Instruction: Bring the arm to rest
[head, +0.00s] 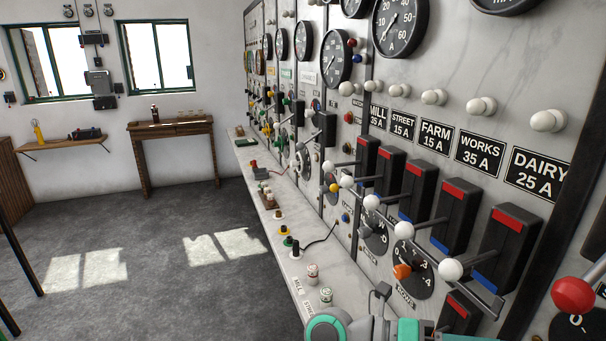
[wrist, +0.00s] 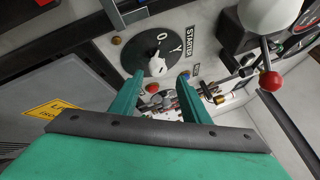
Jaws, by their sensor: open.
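In the wrist view my gripper (wrist: 150,82) is open, its two teal fingers spread apart with nothing seen held between them. Beyond the fingertips is a round black starter dial (wrist: 145,50) with a white pointer knob (wrist: 157,65). I cannot tell how far the fingertips are from the panel. In the head view part of my arm, teal and grey, shows at the bottom edge, close to the ledge under the switchboard. My gripper cannot be made out there.
The marble switchboard (head: 465,75) fills the right side, with black switches (head: 455,208) and white-ball levers jutting out. A red-ball lever (head: 573,296) is at lower right. The ledge (head: 285,215) carries small fuses. The grey floor (head: 130,230) at left is clear.

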